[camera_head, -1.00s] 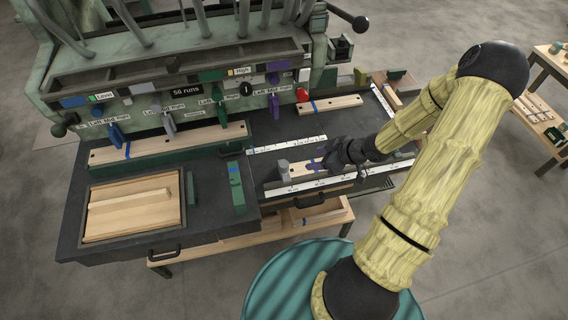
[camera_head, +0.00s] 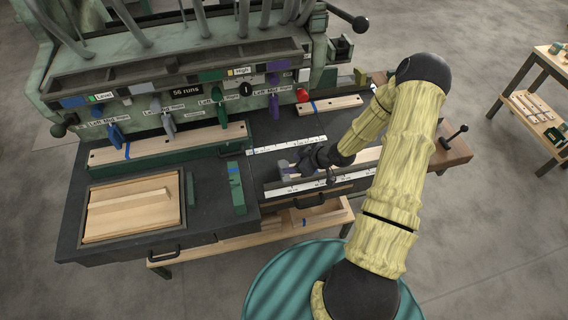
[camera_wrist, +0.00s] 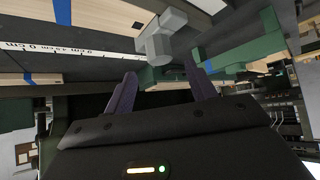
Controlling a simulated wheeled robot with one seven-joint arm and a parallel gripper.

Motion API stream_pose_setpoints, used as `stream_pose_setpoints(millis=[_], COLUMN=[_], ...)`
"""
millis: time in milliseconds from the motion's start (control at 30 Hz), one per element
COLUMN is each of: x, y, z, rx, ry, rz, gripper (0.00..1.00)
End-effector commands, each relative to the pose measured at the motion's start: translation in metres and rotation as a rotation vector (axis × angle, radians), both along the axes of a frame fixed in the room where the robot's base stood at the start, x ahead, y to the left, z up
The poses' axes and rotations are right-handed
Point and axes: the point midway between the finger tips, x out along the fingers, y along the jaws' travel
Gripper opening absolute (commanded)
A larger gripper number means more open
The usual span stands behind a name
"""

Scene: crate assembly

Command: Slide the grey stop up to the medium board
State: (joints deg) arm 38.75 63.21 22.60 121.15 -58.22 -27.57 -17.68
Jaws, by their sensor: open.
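The grey stop (camera_head: 283,168) stands at the left end of the ruled channel in the head view. In the wrist view the grey stop (camera_wrist: 158,42) shows a faceted knob, just beyond my fingertips. My gripper (camera_head: 301,163) is at its right in the head view, low over the channel. In the wrist view my gripper (camera_wrist: 162,84) has its two dark fingers spread, with nothing visible between them. A pale board (camera_head: 366,155) lies in the channel, partly hidden by my arm. I cannot tell which board is the medium one, or whether a finger touches the stop.
White rulers (camera_head: 287,145) run along the channel. A long board with blue tape (camera_head: 190,142) lies at the left, and another board (camera_head: 331,104) lies behind the channel. A green block (camera_head: 236,187) stands left of the stop. A crank handle (camera_head: 456,136) sits at the right end.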

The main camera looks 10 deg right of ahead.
Motion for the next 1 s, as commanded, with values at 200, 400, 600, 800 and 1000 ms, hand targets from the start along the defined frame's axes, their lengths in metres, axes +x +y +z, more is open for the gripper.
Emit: stream_pose_setpoints(millis=[200, 400, 600, 800, 1000], x=[0.018, 0.029, 0.030, 0.030, 0.030], y=[0.020, 0.029, 0.030, 0.030, 0.029], z=[-0.026, -0.040, -0.042, -0.042, -0.042], rx=[0.001, -0.001, -0.001, 0.000, 0.000], ry=[0.002, -0.001, 0.001, 0.000, 0.000], rz=[0.002, 0.001, 0.000, 0.000, 0.000], gripper=[0.56, 0.56, 0.56, 0.38, 0.00])
